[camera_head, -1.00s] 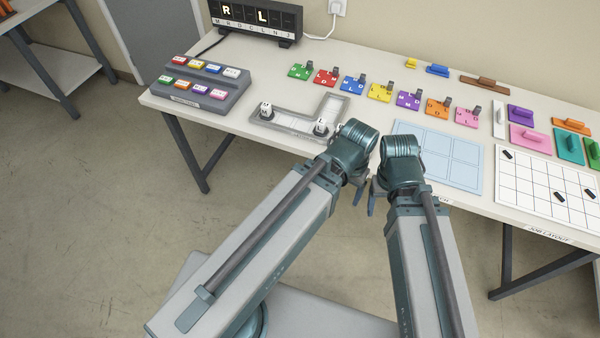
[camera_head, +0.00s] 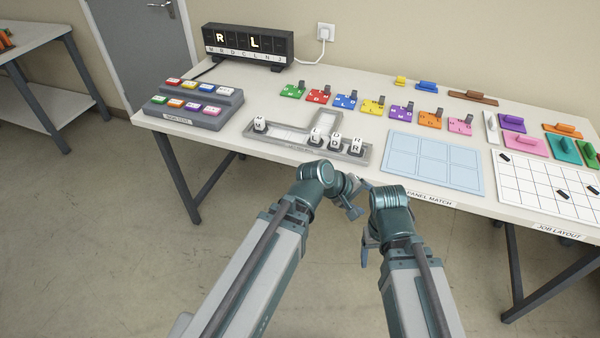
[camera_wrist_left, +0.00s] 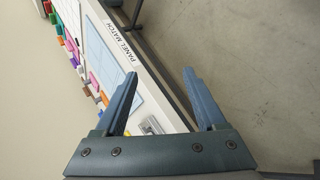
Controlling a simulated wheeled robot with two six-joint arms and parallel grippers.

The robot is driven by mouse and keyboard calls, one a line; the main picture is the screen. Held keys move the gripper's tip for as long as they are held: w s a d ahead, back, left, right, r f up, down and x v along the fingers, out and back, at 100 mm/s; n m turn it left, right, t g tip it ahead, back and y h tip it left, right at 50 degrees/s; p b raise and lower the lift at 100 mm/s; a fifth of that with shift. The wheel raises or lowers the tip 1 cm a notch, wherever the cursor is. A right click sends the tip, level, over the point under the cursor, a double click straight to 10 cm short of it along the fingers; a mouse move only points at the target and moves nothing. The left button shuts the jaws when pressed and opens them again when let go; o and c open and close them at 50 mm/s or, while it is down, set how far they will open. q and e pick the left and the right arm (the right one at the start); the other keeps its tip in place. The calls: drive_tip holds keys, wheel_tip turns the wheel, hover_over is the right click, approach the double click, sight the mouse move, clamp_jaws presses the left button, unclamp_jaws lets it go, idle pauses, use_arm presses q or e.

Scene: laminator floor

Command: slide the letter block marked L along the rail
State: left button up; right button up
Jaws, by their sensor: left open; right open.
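The grey rail tray (camera_head: 285,138) lies near the table's front edge, with a branch running back. White letter blocks stand in its front channel: one apparently marked M (camera_head: 260,124) at the left end, and a row at the right. That row holds a block that looks like L (camera_head: 316,137), one that looks like D (camera_head: 334,141) and one marked R (camera_head: 357,145). My left gripper (camera_head: 357,198) is open and empty, in front of the table edge, apart from the blocks. It also shows in the left wrist view (camera_wrist_left: 160,76). My right gripper (camera_head: 368,246) is open, lower and right.
A display (camera_head: 248,45) at the back left shows lit R and L. A stepped grey button box (camera_head: 195,105) stands left of the rail. Coloured tiles, a blue panel sheet (camera_head: 435,161) and a white grid board (camera_head: 545,196) fill the right. Floor in front is clear.

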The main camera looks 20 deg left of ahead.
use_arm(q)
drive_tip(key=w+a+f+n+t+h+b, duration=0.1)
drive_tip(key=w+a+n+t+b, duration=0.7)
drive_tip(key=n, duration=0.3)
drive_tip(key=w+a+n+t+y+b, duration=0.1)
drive_tip(key=a+n+y+b, duration=0.1)
drive_tip(key=a+n, duration=0.2)
drive_tip(key=w+a+f+n+t+y+b, duration=0.1)
drive_tip(key=w+a+n+t+y+b, duration=0.1)
drive_tip(key=a+n, duration=0.3)
drive_tip(key=w+a+n+t+y+b, duration=0.1)
drive_tip(key=a+n+y+b, duration=0.1)
drive_tip(key=a+n+b, duration=0.2)
drive_tip(key=shift+w+a+f+n+t, duration=0.2)
drive_tip(key=shift+a+n, duration=0.2)
drive_tip(key=shift+n, duration=0.35)
drive_tip(key=shift+w+a+f+n+t, duration=0.1)
drive_tip(key=shift+w+a+f+n, duration=0.2)
drive_tip(key=shift+n, duration=0.45)
use_arm(e)
wheel_tip(320, 180, down, 18)
drive_tip(key=shift+f, duration=0.25)
use_arm(q)
drive_tip(key=shift+r, duration=0.1)
use_arm(e)
drive_tip(key=shift+s, duration=0.1)
